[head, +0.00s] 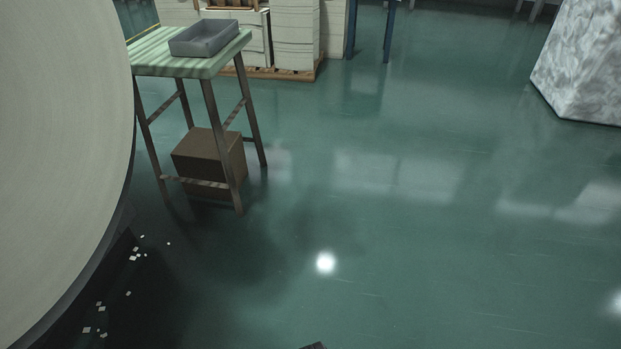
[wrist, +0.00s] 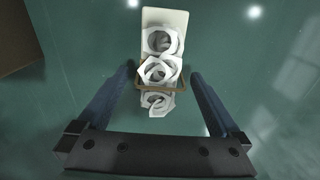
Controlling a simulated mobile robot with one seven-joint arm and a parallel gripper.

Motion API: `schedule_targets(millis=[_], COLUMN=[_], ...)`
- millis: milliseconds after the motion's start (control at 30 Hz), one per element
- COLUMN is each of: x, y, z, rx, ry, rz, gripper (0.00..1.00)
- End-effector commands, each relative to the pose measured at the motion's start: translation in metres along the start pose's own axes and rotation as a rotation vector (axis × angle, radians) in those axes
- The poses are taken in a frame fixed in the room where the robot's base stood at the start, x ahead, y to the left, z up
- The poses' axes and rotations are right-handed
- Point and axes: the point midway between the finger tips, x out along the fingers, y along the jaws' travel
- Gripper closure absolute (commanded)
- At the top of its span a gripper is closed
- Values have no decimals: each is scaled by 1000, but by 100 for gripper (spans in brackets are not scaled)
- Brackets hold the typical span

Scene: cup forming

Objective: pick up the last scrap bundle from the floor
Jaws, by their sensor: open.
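The scrap bundle (wrist: 160,42) shows in the wrist view, just ahead of and between my fingers. It is a stack of white ring-shaped cut-outs on a cream strip, with a brown band across its lower part. My gripper (wrist: 160,76) is open, with one blue finger on each side of the bundle and visible gaps on both sides. I cannot tell how far the fingertips are above the floor. The bundle is not visible in the head view.
In the head view, a large pale round body (head: 60,150) fills the left. A striped table (head: 150,62) holds a grey tray (head: 204,38), with a brown box (head: 208,155) beneath. Small white scraps (head: 133,257) lie lower left. A grey mottled block (head: 585,65) stands right. The middle floor is clear.

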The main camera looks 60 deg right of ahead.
Motion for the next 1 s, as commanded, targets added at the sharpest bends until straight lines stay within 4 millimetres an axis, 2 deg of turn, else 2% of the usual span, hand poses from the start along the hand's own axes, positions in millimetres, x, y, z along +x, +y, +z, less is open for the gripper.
schedule_targets(millis=[67, 500, 600, 867, 1000], x=[-1, 0, -1, -2, -10], y=[0, 0, 0, 0, 0], z=[0, 0, 0, 0, 0], rx=[0, 0, 0, 0, 0], ry=[0, 0, 0, 0, -1], rz=[0, 0, 0, 0, -1], gripper=[0, 79, 95, 95, 95])
